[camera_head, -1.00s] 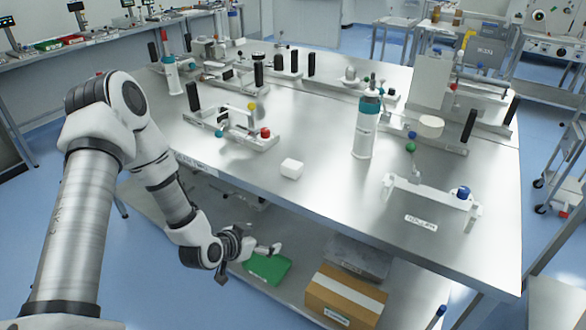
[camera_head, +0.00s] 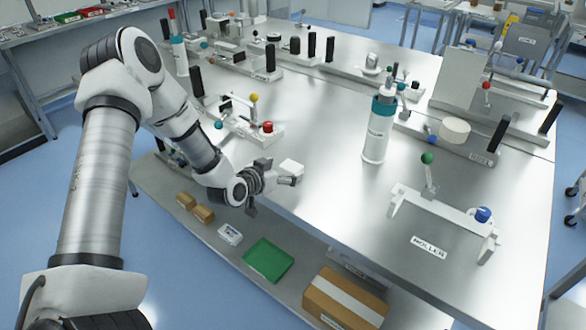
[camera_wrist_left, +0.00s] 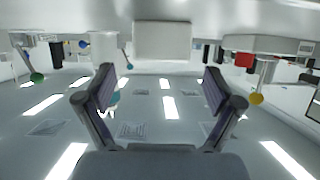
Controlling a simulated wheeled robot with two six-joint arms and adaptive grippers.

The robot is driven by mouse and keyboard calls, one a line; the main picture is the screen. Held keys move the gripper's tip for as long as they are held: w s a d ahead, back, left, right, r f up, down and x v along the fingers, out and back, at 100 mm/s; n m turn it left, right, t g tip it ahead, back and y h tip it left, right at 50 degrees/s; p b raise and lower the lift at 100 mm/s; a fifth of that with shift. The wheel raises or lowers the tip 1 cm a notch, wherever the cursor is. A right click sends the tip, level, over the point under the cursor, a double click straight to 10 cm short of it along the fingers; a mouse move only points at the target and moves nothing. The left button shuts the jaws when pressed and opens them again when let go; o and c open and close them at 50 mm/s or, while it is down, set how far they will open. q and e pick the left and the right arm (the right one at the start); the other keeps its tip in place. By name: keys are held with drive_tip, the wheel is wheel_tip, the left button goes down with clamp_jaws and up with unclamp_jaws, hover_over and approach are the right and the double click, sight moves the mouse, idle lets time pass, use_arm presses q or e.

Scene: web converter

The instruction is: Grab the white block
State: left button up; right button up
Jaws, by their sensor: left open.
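The white block (camera_head: 291,168) sits on the steel table near its front edge in the head view. It also shows in the left wrist view (camera_wrist_left: 162,40), at the top centre, beyond the fingers. My left gripper (camera_head: 288,181) is just in front of the block at the table's near edge, and its fingertips look very close to it. In the left wrist view the gripper (camera_wrist_left: 160,85) is open, with its two fingers spread and nothing between them. Whether a finger touches the block, I cannot tell. My right gripper is not in view.
A fixture with yellow and red knobs (camera_head: 250,127) stands left of the block. A white and teal bottle (camera_head: 377,130) and a roller fixture (camera_head: 440,218) stand to the right. A lower shelf holds a green tray (camera_head: 268,260) and cardboard box (camera_head: 343,300). The tabletop (camera_head: 325,150) right of the block is clear.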

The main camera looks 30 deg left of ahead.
sight(291, 166)
use_arm(q)
drive_tip(key=x, duration=0.5)
drive_tip(key=shift+a, duration=0.1)
drive_tip(key=shift+s, duration=0.2)
drive_tip(key=shift+s+r, duration=0.1)
drive_tip(key=shift+r, duration=0.05)
drive_tip(key=c, duration=1.3)
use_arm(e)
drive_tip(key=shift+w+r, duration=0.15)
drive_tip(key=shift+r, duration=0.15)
